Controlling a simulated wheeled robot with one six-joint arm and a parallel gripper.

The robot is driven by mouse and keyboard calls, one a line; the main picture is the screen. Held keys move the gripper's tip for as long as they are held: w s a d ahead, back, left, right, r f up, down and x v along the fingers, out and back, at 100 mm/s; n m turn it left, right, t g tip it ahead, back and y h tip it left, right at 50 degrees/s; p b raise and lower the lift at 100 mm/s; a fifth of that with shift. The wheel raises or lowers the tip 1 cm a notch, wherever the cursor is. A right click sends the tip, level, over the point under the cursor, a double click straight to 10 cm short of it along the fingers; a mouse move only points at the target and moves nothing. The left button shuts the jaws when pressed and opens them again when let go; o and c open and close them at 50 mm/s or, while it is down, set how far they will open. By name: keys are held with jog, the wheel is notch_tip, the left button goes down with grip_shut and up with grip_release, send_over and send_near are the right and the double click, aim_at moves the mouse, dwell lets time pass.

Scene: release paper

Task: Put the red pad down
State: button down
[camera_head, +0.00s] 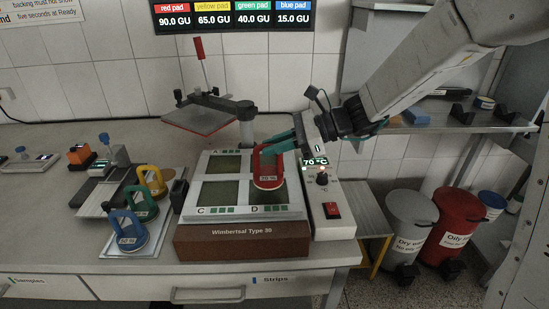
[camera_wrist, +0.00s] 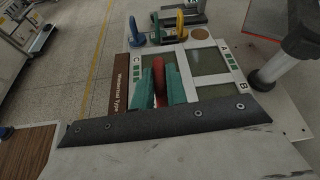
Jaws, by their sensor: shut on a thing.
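The red pad (camera_head: 267,180) has a ring-shaped red handle and a pale label on its front. In the head view it is upright at the D square, front right of the four-square plate (camera_head: 241,213). Whether its base touches the plate I cannot tell. My gripper (camera_head: 276,145) has teal fingers shut on the handle from the upper right. In the wrist view the red handle (camera_wrist: 161,95) stands between the two teal fingers of my gripper (camera_wrist: 160,74). The pad's base and the D square are mostly hidden there.
Blue (camera_head: 128,230), green (camera_head: 141,204) and yellow (camera_head: 153,180) pads stand in a row on the left. A control box (camera_head: 327,190) showing 70 °C is close on the right. A swing arm with a raised plate (camera_head: 199,119) stands behind.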

aim_at(275, 173)
jog(key=shift+f, duration=1.7)
jog(key=c, duration=1.4)
grip_release()
jog(key=shift+f, duration=0.2)
